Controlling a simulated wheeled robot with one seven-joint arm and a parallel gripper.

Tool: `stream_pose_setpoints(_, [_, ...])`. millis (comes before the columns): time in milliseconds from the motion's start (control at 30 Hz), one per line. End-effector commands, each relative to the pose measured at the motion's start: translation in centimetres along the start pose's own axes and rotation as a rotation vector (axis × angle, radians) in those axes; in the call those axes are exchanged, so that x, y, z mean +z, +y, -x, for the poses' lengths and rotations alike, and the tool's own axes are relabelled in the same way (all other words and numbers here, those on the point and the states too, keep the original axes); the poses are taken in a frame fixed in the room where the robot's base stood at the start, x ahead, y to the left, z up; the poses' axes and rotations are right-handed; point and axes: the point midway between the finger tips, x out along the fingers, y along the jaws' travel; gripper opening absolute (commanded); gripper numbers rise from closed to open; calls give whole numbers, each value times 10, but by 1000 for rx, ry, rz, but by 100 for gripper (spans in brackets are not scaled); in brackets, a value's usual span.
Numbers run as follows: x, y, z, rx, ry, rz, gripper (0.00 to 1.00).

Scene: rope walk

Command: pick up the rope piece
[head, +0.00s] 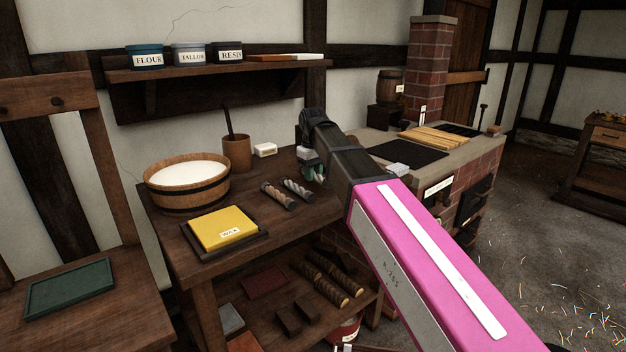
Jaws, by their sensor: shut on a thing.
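My gripper (314,172) is at the back right part of the dark wooden table, at the end of my pink and black arm. It is shut on a small green and pale piece (319,172), which looks like a rope piece. Most of that piece is hidden by the gripper, so I cannot tell whether it touches the table. Two short twisted pieces with dark ends lie on the table, left of and nearer than the gripper: a brown one (278,196) and a grey-white one (297,189).
On the table (180,232) are a wooden tub (186,199) of white stuff, a yellow wax block (222,227), a brown cup (237,153) and a small white block (265,150). A brick stove (452,160) stands to the right. A shelf (215,70) holds jars above.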

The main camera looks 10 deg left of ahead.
Motion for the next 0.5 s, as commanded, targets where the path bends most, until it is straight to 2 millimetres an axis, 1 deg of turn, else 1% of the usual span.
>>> stream_pose_setpoints(67, [-1, 0, 16, 1, 3, 0, 1])
stream_pose_setpoints(100, [-1, -5, 22, 1, 2, 2, 1])
stream_pose_setpoints(167, [-2, -21, 29, 0, 2, 3, 1])
stream_pose_setpoints(300, [-4, -54, 48, 0, 2, 4, 1])
stream_pose_setpoints(500, [-8, -90, 70, 0, 1, 2, 1])
